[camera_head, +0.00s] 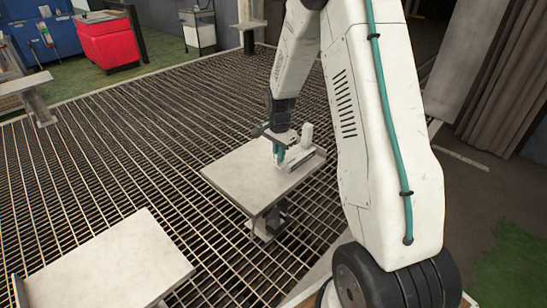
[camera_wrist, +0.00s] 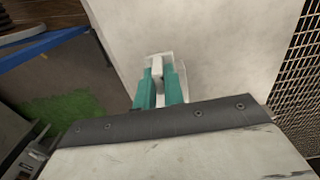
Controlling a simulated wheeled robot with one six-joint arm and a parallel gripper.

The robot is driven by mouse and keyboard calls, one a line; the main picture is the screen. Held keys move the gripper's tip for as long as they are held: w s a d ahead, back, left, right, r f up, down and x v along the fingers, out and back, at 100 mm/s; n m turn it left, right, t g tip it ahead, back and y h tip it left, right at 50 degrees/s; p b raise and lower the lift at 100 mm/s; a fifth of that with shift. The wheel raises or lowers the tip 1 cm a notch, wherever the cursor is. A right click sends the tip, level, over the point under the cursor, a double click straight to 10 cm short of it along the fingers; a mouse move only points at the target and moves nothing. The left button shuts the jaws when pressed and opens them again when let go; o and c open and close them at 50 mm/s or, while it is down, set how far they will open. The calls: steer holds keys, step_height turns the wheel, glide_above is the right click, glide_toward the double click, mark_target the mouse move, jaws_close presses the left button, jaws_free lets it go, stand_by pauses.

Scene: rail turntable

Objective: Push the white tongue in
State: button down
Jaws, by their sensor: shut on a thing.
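A white fixture (camera_head: 307,158) with an upright block stands at the right edge of a pale tabletop (camera_head: 245,175). My gripper (camera_head: 279,156) is down at the fixture's left end, with teal fingers close to the tabletop. In the wrist view my gripper (camera_wrist: 158,82) has its two teal fingers on either side of a narrow white piece, the white tongue (camera_wrist: 157,67), and is shut on it. Part of a white frame shows around and beyond the fingertips. The fingers hide much of the tongue, and I cannot tell how far in it sits.
The tabletop stands on a post over a dark metal grating (camera_head: 110,150). Another pale table (camera_head: 105,262) is at the lower left. A red cabinet (camera_head: 108,43) and a blue one (camera_head: 40,40) stand far back. The tabletop left of the fixture is bare.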

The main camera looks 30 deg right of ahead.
steer(key=c, duration=1.5)
jaws_free()
step_height(320, 180, up, 8)
steer(key=shift+f, duration=0.1)
steer(key=shift+f, duration=4.4)
